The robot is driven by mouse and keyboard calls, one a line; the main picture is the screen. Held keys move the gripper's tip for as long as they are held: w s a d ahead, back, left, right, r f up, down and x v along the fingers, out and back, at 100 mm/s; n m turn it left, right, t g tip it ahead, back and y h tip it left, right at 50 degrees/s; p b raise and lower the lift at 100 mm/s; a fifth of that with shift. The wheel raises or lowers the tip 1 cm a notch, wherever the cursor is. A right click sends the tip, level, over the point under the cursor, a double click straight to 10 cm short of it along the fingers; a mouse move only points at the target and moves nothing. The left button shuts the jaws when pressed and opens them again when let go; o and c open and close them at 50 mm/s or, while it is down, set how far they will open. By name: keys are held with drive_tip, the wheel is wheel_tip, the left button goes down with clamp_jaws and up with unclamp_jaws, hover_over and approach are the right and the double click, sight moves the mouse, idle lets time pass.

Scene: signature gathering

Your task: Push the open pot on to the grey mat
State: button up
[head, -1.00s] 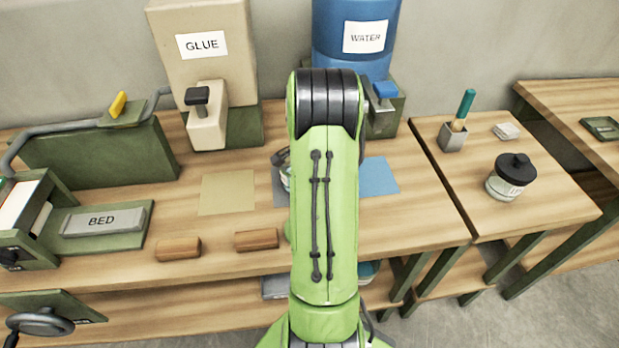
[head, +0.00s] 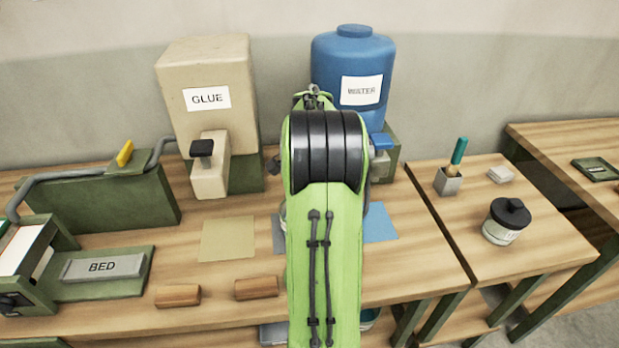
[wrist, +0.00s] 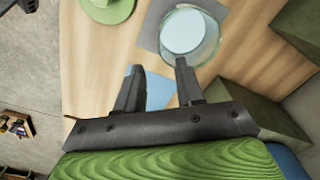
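The open pot (wrist: 190,33), a clear round jar with pale contents, stands at the top of the wrist view. It overlaps the right side of the grey mat (wrist: 152,28); I cannot tell how much of its base is on it. My gripper (wrist: 158,64) is open and empty, fingers apart. Its right finger is at the pot's near side; I cannot tell if they touch. In the head view my arm hides my gripper and most of the pot, and only a strip of the grey mat (head: 278,238) shows.
A blue mat (head: 379,223) lies right of my arm, a tan mat (head: 228,239) to the left. The glue dispenser (head: 205,95) and water tank (head: 351,65) stand behind. A green round piece (wrist: 108,8) lies near the grey mat. Two wooden blocks (head: 256,287) lie near the front edge.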

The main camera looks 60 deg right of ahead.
drive_tip(key=shift+r, duration=1.65)
